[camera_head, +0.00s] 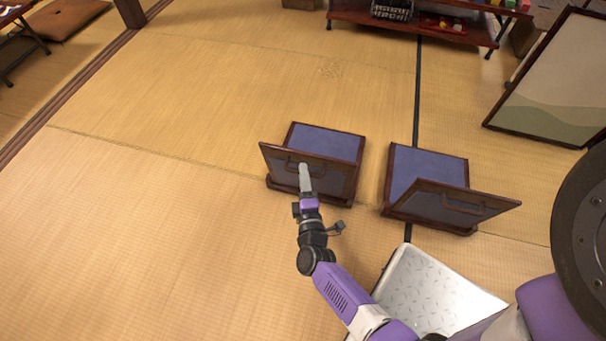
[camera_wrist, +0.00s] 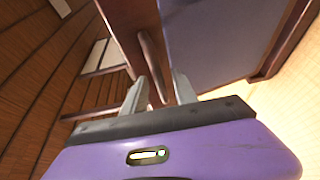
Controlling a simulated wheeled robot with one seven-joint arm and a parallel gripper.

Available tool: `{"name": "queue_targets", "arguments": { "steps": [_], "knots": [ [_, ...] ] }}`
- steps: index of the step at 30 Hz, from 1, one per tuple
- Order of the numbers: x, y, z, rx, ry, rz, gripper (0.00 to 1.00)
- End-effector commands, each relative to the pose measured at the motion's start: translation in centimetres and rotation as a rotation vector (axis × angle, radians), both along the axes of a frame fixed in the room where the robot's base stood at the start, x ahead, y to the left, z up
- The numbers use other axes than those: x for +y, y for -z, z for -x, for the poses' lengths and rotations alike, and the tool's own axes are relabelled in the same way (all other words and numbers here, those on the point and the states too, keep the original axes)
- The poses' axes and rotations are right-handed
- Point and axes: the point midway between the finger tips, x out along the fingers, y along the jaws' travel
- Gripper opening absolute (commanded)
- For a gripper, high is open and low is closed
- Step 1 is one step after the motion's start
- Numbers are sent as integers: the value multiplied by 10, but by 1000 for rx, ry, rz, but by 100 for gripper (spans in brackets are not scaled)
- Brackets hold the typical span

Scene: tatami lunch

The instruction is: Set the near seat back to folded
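Two low wooden floor seats with blue cushions stand side by side, the left seat (camera_head: 330,140) and the right seat (camera_head: 405,165). Each has a raised wooden back on its side toward me. The left back (camera_head: 338,184) stands up steeply and the right back (camera_head: 430,205) leans outward; both carry a bar handle. My gripper (camera_head: 305,168) is at the left back, over its handle. In the wrist view, the fingers of my gripper (camera_wrist: 160,82) are apart, with the handle (camera_wrist: 153,65) between them. I cannot tell whether they touch it.
A white textured tray-like surface (camera_head: 430,285) lies at the lower right. A framed panel (camera_head: 550,80) leans at the right. A low shelf (camera_head: 430,28) stands at the back. The tatami floor (camera_head: 130,220) to the left is clear.

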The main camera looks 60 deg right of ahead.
Motion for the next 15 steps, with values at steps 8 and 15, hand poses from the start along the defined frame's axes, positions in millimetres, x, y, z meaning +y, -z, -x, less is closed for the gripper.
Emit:
{"name": "queue_targets", "arguments": {
  "steps": [8,15],
  "knots": [
    [-11,0,-10,0,-1,-1,34],
    [-11,0,-10,-1,-1,-1,24]
  ]
}}
